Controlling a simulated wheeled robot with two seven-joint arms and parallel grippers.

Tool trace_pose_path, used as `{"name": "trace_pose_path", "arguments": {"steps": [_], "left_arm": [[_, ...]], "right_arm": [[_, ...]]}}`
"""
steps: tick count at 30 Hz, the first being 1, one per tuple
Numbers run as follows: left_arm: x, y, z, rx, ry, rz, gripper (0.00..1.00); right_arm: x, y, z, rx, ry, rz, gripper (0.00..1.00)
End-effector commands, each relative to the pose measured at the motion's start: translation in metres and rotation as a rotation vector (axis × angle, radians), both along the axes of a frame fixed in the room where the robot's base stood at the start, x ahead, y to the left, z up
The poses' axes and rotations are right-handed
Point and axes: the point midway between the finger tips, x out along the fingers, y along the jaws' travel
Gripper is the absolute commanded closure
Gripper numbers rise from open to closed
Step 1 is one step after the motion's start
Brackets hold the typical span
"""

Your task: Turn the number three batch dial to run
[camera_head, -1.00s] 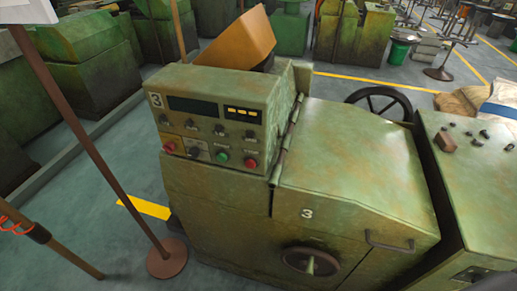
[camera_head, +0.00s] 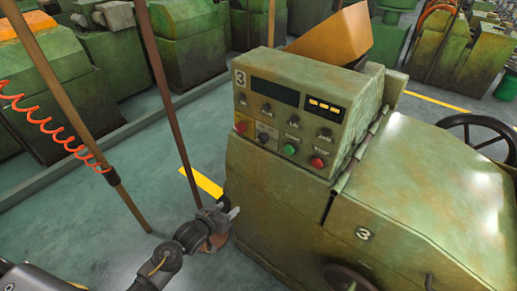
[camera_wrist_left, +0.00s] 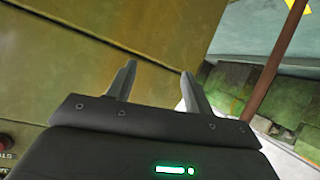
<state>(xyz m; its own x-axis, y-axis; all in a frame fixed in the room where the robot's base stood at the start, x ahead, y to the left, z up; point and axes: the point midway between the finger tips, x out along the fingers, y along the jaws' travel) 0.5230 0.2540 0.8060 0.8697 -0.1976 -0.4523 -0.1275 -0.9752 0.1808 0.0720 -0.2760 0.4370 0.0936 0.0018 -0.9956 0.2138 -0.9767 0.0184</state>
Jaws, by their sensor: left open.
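The green number three machine (camera_head: 300,215) has a sloped control panel (camera_head: 285,115) marked 3. A row of small dark knobs (camera_head: 295,119) runs under its display. Below are a red button (camera_head: 241,127), a dark dial (camera_head: 264,137) on a light plate, a green button (camera_head: 290,150) and a red button (camera_head: 317,162). The labels are too small to read, so I cannot tell which is the batch dial. My left gripper (camera_head: 234,212) is below and left of the panel, apart from the controls. In the left wrist view, its fingers (camera_wrist_left: 158,70) are apart and empty.
A thin brown post (camera_head: 170,90) and a pole with an orange coiled cord (camera_head: 60,137) stand left of the machine, near my left arm. An orange hopper (camera_head: 340,35) rises behind the panel. A handwheel (camera_head: 485,135) is at the right. Floor (camera_head: 110,230) shows at left.

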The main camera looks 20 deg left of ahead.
Motion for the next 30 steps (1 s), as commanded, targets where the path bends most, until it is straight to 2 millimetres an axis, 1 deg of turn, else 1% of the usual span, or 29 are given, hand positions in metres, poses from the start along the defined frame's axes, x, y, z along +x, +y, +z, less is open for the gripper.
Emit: {"name": "trace_pose_path", "arguments": {"steps": [1,2,3,6,9,10,12,14,17,20,23,30], "left_arm": [[0.014,-0.009,0.049,-0.034,-0.095,-0.021,0.48],[0.018,-0.013,0.076,-0.054,-0.139,-0.031,0.48],[0.020,-0.020,0.110,-0.080,-0.196,-0.046,0.48],[0.016,-0.033,0.177,-0.133,-0.306,-0.084,0.48],[0.008,-0.043,0.220,-0.166,-0.377,-0.114,0.48],[0.005,-0.045,0.229,-0.174,-0.392,-0.120,0.48],[0.001,-0.048,0.244,-0.186,-0.416,-0.132,0.48],[-0.001,-0.049,0.251,-0.192,-0.427,-0.137,0.48],[-0.002,-0.050,0.254,-0.196,-0.431,-0.139,0.48],[0.002,-0.051,0.254,-0.195,-0.432,-0.138,0.48],[0.012,-0.055,0.255,-0.196,-0.431,-0.138,0.48],[0.053,-0.072,0.256,-0.196,-0.431,-0.138,0.48]], "right_arm": [[-0.001,0.000,-0.007,0.000,0.001,0.000,0.64],[-0.001,0.000,-0.009,0.000,0.002,0.000,0.64],[-0.002,0.000,-0.011,0.000,0.002,0.000,0.64],[-0.003,0.000,-0.015,-0.001,0.004,-0.001,0.64],[-0.003,0.000,-0.017,-0.001,0.005,-0.001,0.64],[-0.004,0.000,-0.017,-0.001,0.005,-0.001,0.64],[-0.004,0.000,-0.018,0.000,0.005,-0.001,0.64],[-0.004,0.000,-0.018,0.000,0.005,-0.001,0.64],[-0.004,0.000,-0.018,0.000,0.005,-0.001,0.64],[-0.004,0.000,-0.016,0.000,0.005,-0.001,0.64],[-0.003,0.001,-0.013,0.001,0.005,-0.002,0.64],[-0.003,0.004,-0.001,0.004,0.005,-0.003,0.64]]}}
